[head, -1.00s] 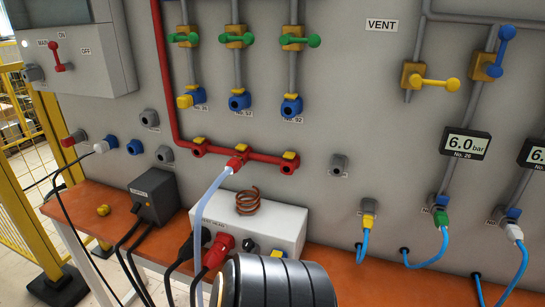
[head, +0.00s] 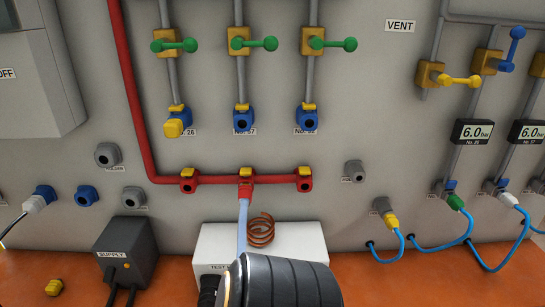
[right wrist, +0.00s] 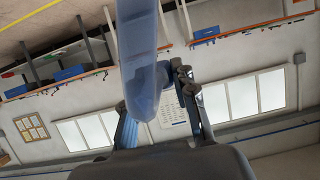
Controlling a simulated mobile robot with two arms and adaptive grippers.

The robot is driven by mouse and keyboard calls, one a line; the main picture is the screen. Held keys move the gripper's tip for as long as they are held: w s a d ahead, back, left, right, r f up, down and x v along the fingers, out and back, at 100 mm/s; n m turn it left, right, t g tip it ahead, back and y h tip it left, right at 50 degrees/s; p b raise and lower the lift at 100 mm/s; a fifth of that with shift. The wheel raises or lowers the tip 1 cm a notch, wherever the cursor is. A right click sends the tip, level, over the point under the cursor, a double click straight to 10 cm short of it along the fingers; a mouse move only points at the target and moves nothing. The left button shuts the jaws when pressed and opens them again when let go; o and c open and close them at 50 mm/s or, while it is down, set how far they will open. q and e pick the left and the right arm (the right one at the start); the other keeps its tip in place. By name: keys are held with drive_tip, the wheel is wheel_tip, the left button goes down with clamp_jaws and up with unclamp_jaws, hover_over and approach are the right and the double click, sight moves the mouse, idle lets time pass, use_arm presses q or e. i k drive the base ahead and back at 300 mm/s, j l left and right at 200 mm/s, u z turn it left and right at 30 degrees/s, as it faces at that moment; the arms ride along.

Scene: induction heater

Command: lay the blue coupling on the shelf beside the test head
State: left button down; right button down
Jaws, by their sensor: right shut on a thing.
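In the head view the test head, a white box (head: 295,240) with a copper coil (head: 261,230) on top, stands on the orange-brown shelf (head: 180,285). A pale blue hose (head: 242,225) runs down from the red manifold's middle outlet and goes out of sight behind my dark right wrist. In the right wrist view my right gripper (right wrist: 160,102) is shut on a blue part, which looks like the blue coupling (right wrist: 165,74). The pale hose (right wrist: 138,50) crosses that view close to the camera and hides some of the grip. My left gripper is not in view.
A black supply box (head: 127,250) with cables and a small yellow cap (head: 54,287) stand left on the shelf. Blue hoses (head: 425,248) hang from the panel at right. Bare shelf lies between the supply box and test head, and right of the test head.

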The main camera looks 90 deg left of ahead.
sight(186, 278)
drive_tip(key=k+u, duration=0.35)
drive_tip(key=k+j+u, duration=0.1)
drive_tip(key=u, duration=0.25)
drive_tip(key=k+j+u, duration=0.2)
drive_tip(key=u, duration=0.15)
drive_tip(key=k+j, duration=0.05)
drive_tip(key=k, duration=0.05)
